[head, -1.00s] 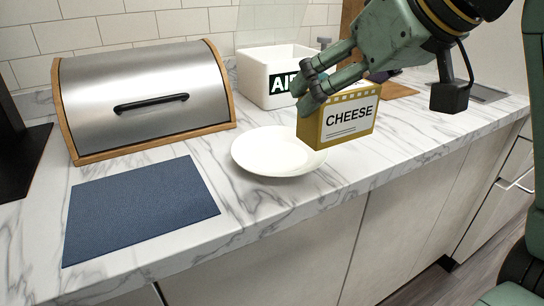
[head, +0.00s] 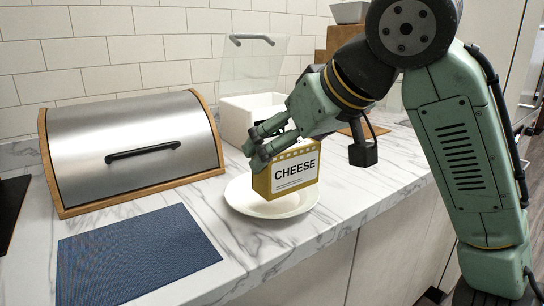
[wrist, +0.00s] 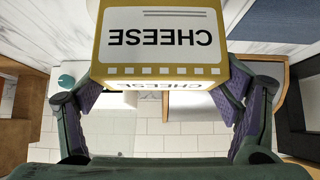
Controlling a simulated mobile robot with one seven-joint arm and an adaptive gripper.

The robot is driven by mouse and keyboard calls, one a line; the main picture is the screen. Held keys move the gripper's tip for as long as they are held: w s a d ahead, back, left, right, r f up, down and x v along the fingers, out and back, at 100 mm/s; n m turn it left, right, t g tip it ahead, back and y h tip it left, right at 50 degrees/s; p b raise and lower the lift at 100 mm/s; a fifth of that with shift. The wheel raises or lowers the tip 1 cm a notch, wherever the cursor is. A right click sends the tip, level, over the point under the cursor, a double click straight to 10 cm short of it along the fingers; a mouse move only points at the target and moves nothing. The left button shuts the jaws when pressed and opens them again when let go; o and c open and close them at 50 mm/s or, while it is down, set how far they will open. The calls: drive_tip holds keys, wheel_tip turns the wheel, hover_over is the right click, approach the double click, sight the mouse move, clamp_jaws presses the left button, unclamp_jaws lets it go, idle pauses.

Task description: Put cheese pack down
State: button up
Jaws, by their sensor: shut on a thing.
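The cheese pack (head: 291,172) is a yellow box with a white label reading CHEESE. My gripper (head: 258,152) is shut on it, and the pack is upright over the white plate (head: 237,198). In the head view the pack hides the plate's middle, and I cannot tell whether its bottom touches the plate. In the wrist view the pack (wrist: 160,50) fills the top middle, upside down, with my gripper's fingers (wrist: 160,92) on its two sides.
A steel bread box (head: 140,140) with a black handle stands at the left. A blue mat (head: 135,255) lies in front of it. A white box (head: 235,118) with a raised clear lid stands behind the plate. The counter's front edge is close to the plate.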

drive_tip(key=shift+w+r+x, duration=0.1)
drive_tip(key=shift+w+x, duration=0.1)
drive_tip(key=shift+x, duration=0.9)
drive_tip(key=shift+w+r+x, duration=0.1)
drive_tip(key=shift+w+x, duration=0.05)
drive_tip(key=shift+x, duration=0.9)
drive_tip(key=shift+w+r+x, duration=0.15)
drive_tip(key=shift+w+x, duration=0.05)
drive_tip(key=shift+x, duration=0.9)
drive_tip(key=shift+d, duration=0.2)
drive_tip(key=shift+f, duration=0.3)
drive_tip(key=o, duration=1.3)
drive_tip(key=shift+r, duration=0.3)
drive_tip(key=v, duration=1.2)
drive_tip(key=shift+p, duration=0.3)
